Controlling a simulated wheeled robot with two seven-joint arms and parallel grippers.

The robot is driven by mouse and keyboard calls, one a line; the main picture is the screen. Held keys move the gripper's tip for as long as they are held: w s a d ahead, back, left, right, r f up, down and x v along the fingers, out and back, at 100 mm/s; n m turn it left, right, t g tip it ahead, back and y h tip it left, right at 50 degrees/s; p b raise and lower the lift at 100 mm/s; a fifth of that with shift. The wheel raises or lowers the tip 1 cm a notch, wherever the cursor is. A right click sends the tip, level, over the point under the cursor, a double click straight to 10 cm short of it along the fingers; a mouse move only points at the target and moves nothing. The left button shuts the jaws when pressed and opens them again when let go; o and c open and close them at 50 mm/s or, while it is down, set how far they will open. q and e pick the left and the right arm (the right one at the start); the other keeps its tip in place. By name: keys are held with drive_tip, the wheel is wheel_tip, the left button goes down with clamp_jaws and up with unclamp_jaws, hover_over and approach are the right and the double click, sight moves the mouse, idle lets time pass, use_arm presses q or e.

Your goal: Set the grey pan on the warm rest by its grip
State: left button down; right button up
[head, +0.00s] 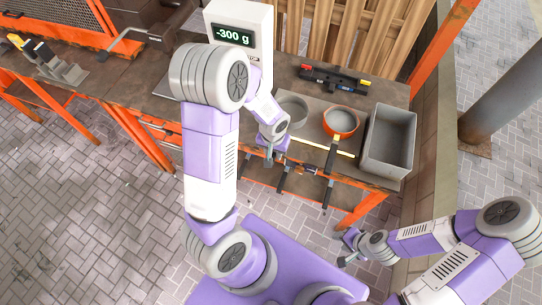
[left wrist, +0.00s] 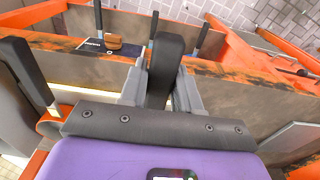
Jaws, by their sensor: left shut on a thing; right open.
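The grey pan (head: 293,110) is at the left part of a grey slab with a bright yellow strip (head: 330,148) along its front, which appears to be the warm rest. I cannot tell whether the pan touches the slab. My left gripper (head: 270,152) is at the near side of the pan. In the left wrist view it is shut on a black grip (left wrist: 165,62); my arm partly hides the pan in the head view. My right gripper (head: 347,247) is open and empty, low at the right, away from the table.
An orange pan (head: 355,129) with a black handle sits just right of the grey pan. A grey bin (head: 405,158) stands at the right table end. The scale (head: 233,36) reads -300 g. Black handles (head: 283,178) stick out at the table's front. A black tool (head: 333,78) lies behind.

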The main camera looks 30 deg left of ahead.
use_arm(q)
drive_tip(key=w, duration=0.3)
drive_tip(key=w+a+f, duration=0.1)
drive_tip(key=shift+w, duration=0.15)
drive_tip(key=shift+w+f, duration=0.1)
drive_tip(key=shift+w, duration=0.25)
drive_tip(key=shift+s+f+b, duration=0.1)
drive_tip(key=shift+f+b, duration=0.9)
drive_tip(key=shift+f, duration=0.15)
drive_tip(key=c, duration=0.7)
unclamp_jaws()
drive_tip(key=r, duration=0.5)
drive_tip(key=r+p, duration=0.1)
drive_tip(key=r, duration=0.1)
drive_tip(key=shift+s+r, duration=0.25)
drive_tip(key=shift+r, duration=0.05)
